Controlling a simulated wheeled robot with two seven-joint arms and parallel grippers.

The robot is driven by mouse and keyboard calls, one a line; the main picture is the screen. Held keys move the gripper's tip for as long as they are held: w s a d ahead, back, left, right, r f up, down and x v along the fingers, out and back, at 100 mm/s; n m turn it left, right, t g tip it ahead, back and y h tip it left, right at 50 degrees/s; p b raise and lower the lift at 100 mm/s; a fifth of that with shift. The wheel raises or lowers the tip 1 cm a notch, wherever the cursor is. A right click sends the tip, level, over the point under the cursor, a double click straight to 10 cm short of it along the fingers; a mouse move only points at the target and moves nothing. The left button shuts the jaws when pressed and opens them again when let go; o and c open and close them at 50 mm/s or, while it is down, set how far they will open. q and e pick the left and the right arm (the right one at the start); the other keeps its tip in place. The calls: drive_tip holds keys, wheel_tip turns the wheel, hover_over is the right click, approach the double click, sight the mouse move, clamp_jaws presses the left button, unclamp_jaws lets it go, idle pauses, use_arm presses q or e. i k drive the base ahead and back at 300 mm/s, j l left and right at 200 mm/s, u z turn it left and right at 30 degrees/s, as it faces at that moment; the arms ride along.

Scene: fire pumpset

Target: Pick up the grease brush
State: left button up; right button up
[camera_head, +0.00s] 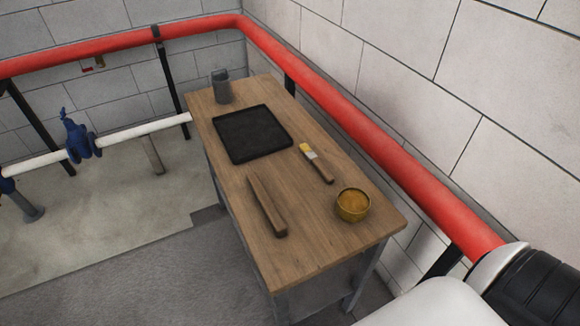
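The grease brush (317,163) lies flat on the wooden table (222,124), right of the table's middle. It has a brown wooden handle, a light metal band and yellowish bristles. The bristles point to the far left and the handle points toward the near right. A round yellow tin (353,205) with brown contents, perhaps grease, stands nearer than the brush. Neither of my grippers shows in this view. Part of a white and black arm link of mine fills the lower right corner.
A black tray (252,134) lies beyond the brush, and a grey cup-like holder (221,87) stands at the table's far end. A wooden bar (267,206) lies on the left side. A red pipe (340,112) runs along the wall close to the table's right edge.

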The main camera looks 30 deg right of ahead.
sight(310, 155)
drive_tip(key=j+z, duration=0.15)
drive_tip(key=z, duration=0.35)
drive_tip(key=j+z, duration=0.15)
drive_tip(key=z, duration=0.3)
drive_tip(key=j+z, duration=0.15)
drive_tip(key=z, duration=0.35)
